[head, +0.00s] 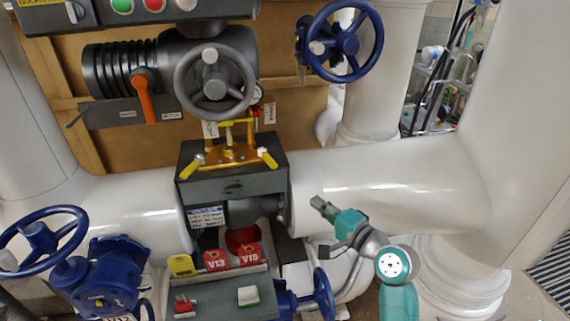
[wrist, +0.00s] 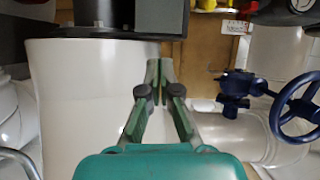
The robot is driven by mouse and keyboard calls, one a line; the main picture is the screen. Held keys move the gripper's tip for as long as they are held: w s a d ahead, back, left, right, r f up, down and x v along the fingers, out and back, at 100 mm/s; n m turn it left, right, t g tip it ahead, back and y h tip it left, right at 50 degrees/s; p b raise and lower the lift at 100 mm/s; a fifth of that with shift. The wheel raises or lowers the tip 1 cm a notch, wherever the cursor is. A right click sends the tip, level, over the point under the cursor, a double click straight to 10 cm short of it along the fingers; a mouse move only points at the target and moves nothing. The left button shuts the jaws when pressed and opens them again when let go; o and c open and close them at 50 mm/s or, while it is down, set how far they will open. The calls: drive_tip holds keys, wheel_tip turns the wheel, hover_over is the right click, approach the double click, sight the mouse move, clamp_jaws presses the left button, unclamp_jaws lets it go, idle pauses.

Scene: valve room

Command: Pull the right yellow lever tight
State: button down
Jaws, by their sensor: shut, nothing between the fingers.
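The right yellow lever (head: 268,159) is a short yellow handle on the right of a golden bracket, on top of the dark grey valve box (head: 230,180). A matching left yellow lever (head: 198,160) angles the other way. My gripper (head: 318,203) is to the right of and below the right lever, apart from it, in front of the white pipe. In the wrist view my gripper (wrist: 160,66) points at the white pipe, fingers together and empty. The right lever cannot be made out in the wrist view.
A grey handwheel (head: 214,84) and an orange handle (head: 146,95) sit above the box. A blue handwheel (head: 345,42) is at upper right. Red tags (head: 216,260) hang below. The large white pipe (head: 400,180) runs right behind my arm.

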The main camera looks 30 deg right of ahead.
sight(268, 158)
wheel_tip(268, 158, up, 7)
drive_tip(key=w+d+y, duration=0.1)
drive_tip(key=d, duration=0.2)
drive_tip(key=shift+w+f+y, duration=0.2)
drive_tip(key=shift+w+y, duration=0.1)
drive_tip(key=shift+w, duration=0.05)
drive_tip(key=shift+a, duration=0.1)
drive_tip(key=shift+w+a, duration=1)
drive_tip(key=shift+w, duration=0.65)
drive_tip(key=shift+w+a, duration=1)
drive_tip(key=shift+w, duration=0.65)
drive_tip(key=shift+w+a, duration=1)
drive_tip(key=shift+w, duration=0.65)
drive_tip(key=shift+a, duration=0.1)
